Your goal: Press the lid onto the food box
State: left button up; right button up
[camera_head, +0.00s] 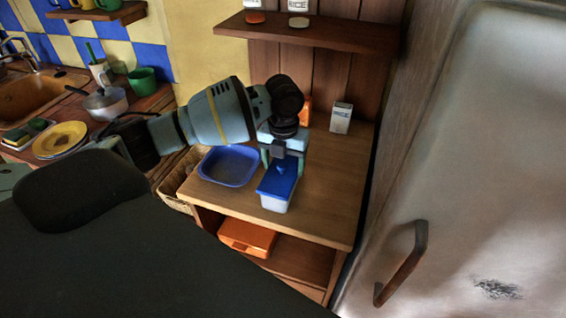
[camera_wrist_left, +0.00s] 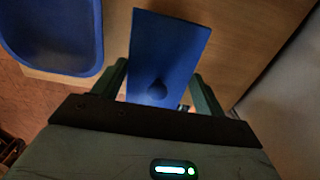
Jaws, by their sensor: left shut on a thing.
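The food box (camera_head: 274,205) has a pale, whitish body and stands near the front edge of the wooden counter. A blue lid (camera_head: 283,186) shows directly over it; I cannot tell whether it is fully seated. My left gripper (camera_head: 281,163) reaches down over the back part of the lid. In the left wrist view the lid (camera_wrist_left: 168,45) lies between the two fingers of the left gripper (camera_wrist_left: 160,86), with a small dark blue knob on top. The gripper is shut on the lid. My right gripper is not in view.
A blue tray (camera_head: 229,166) sits left of the box. A white carton (camera_head: 341,118) stands at the back. An orange container (camera_head: 247,237) lies on the shelf below. A fridge (camera_head: 480,160) stands on the right. Counter right of the box is clear.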

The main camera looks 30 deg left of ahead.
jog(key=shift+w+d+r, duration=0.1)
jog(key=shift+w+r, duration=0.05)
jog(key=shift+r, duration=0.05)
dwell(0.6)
pick_arm(q)
jog(key=shift+f, duration=0.15)
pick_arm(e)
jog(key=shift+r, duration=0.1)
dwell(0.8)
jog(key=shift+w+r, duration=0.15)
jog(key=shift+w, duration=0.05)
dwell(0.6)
pick_arm(q)
jog(key=o, duration=1)
jog(key=shift+o, duration=0.5)
